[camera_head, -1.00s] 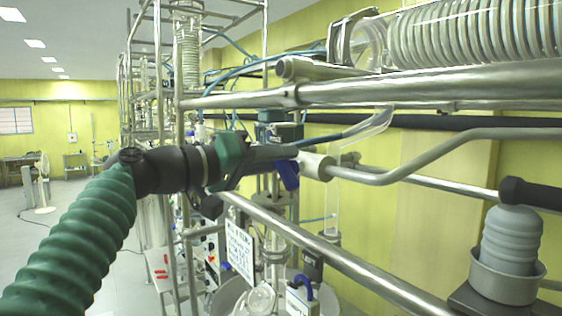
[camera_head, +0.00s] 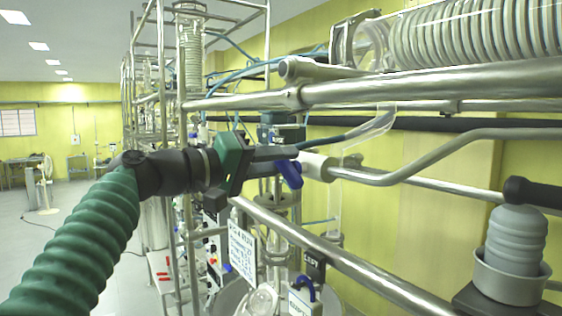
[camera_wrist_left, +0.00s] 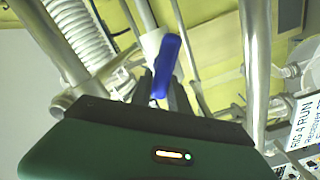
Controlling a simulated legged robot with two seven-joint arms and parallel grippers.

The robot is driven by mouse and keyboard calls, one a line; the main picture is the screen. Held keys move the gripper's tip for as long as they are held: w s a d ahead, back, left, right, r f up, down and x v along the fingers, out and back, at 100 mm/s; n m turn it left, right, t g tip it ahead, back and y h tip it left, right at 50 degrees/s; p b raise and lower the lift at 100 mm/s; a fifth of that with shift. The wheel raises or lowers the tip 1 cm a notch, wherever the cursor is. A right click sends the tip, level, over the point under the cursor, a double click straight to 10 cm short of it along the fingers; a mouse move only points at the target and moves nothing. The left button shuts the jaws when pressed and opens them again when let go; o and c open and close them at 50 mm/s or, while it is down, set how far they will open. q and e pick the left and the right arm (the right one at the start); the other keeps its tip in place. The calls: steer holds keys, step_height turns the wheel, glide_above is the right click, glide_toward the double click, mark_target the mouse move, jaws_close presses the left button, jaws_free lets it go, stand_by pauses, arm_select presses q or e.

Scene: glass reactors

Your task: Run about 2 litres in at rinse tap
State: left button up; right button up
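The blue tap lever (camera_head: 290,173) hangs tilted at the end of a pale fitting (camera_head: 315,166) on the steel pipework. My left gripper (camera_head: 285,153) reaches it from the left, its fingers right at the lever. In the left wrist view the blue lever (camera_wrist_left: 168,66) stands between or just beyond the dark fingers (camera_wrist_left: 162,88). Whether the fingers press on it I cannot tell. A clear tube (camera_head: 372,128) slants up behind the fitting.
A thick steel rail (camera_head: 400,88) crosses above the gripper and another rail (camera_head: 330,255) runs below it. A written sign (camera_head: 242,252) hangs below. Open floor lies to the left.

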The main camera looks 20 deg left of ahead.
arm_select(q)
steer(key=o, duration=0.4)
steer(key=shift+w, duration=0.15)
steer(key=shift+c, duration=0.2)
steer(key=shift+w+f, duration=0.1)
steer(key=shift+a, duration=0.1)
steer(key=shift+s+a, duration=0.2)
steer(key=shift+s, duration=0.1)
steer(key=b+v, duration=0.6)
steer(key=v, duration=1)
steer(key=shift+a, duration=0.25)
steer(key=shift+d+f, duration=0.1)
